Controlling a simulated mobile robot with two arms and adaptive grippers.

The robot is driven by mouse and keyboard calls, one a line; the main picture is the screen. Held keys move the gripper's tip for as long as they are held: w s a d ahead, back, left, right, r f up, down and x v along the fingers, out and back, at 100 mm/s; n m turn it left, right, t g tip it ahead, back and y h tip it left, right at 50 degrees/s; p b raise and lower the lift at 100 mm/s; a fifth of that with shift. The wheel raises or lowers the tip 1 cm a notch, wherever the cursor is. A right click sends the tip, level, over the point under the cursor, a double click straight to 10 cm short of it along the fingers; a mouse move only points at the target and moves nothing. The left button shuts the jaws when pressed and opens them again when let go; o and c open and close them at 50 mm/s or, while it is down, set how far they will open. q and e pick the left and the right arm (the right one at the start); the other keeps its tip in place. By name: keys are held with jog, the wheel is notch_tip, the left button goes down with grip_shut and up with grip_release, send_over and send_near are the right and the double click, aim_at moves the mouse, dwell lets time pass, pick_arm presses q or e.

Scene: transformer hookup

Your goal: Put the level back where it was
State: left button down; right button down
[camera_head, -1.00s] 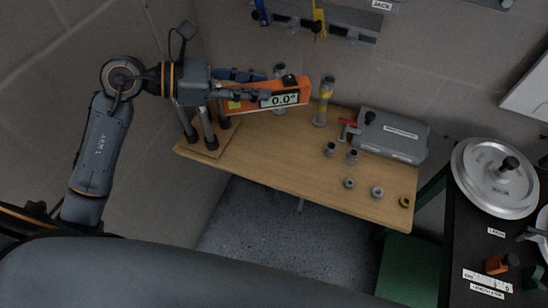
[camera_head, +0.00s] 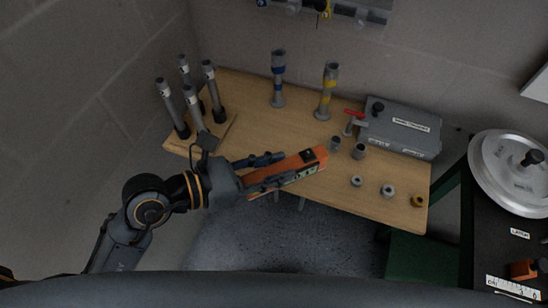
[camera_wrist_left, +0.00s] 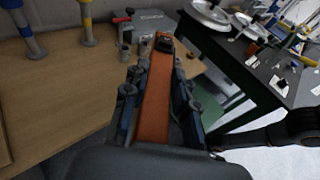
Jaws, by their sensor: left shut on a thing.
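The level is an orange bar (camera_head: 308,158) with a dark block on its top near the far end. My left gripper (camera_head: 270,171) is shut on the level and holds it over the front edge of the wooden table (camera_head: 250,110). In the left wrist view the level (camera_wrist_left: 156,100) runs lengthwise between the two fingers (camera_wrist_left: 155,98), pointing away toward the grey box. Its display is seen only at a steep slant in the head view and I cannot read it. My right gripper is not in view.
Blue-banded (camera_head: 278,75) and yellow-banded (camera_head: 327,90) posts stand at the table's back. Several grey posts (camera_head: 192,100) stand on a board at left. A grey box (camera_head: 402,130), small fittings (camera_head: 388,191) and a red-handled valve (camera_head: 352,118) are at right. The table's middle is clear.

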pick_arm(q)
jog(key=shift+s+d, duration=0.2)
jog(key=shift+d, duration=0.25)
jog(key=shift+w+d+f, duration=0.1)
jog(key=shift+w+f, duration=0.1)
jog(key=shift+w, duration=0.1)
jog(key=w+f, duration=0.3)
jog(key=w, duration=0.1)
jog(key=w+a+f, duration=0.1)
jog(key=w+f, duration=0.2)
jog(key=w, duration=0.1)
jog(key=w+a+f, duration=0.1)
jog(key=w+f, duration=0.2)
jog(key=w, duration=0.1)
jog(key=shift+w, duration=0.25)
jog(key=f, duration=0.2)
jog(key=shift+w+f, duration=0.25)
jog(key=shift+f, duration=0.55)
